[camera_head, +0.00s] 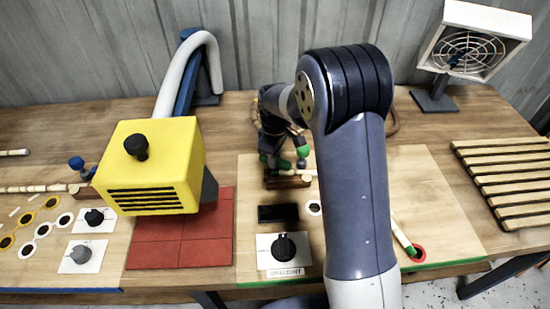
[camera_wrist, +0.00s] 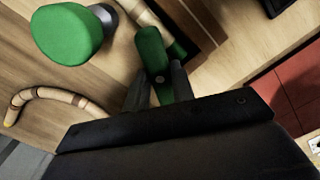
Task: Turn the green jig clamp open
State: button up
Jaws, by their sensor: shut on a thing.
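The green jig clamp shows in the wrist view as a green lever (camera_wrist: 153,55) with a small pale pivot screw, lying between my gripper's fingers. My gripper (camera_wrist: 158,88) is shut on this lever, one dark finger on each side. A rounded green knob (camera_wrist: 68,33) on a dark stem stands to the left of it. In the head view, the jig (camera_head: 288,181) has green parts (camera_head: 303,151) just above it, and my arm and gripper partly hide them. A pale jointed rattan stick (camera_wrist: 140,12) runs behind the lever in the wrist view.
A curved rattan piece (camera_wrist: 48,93) lies left of my gripper. A yellow heater box (camera_head: 152,165) stands over red tiles (camera_head: 180,241). A black dial (camera_head: 284,247) is in front of the jig. A fan (camera_head: 468,55) and slatted rack (camera_head: 508,180) stand right.

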jog(key=n+b, duration=0.1)
jog(key=n, duration=0.4)
jog(key=shift+n, duration=0.4)
dwell(0.4)
jog(key=o, duration=1)
notch_tip(320, 180, up, 11)
jog(key=shift+f+b, duration=0.1)
jog(key=shift+b, duration=0.2)
notch_tip(320, 180, down, 11)
jog(key=shift+r+p, duration=0.1)
jog(key=shift+p, duration=0.25)
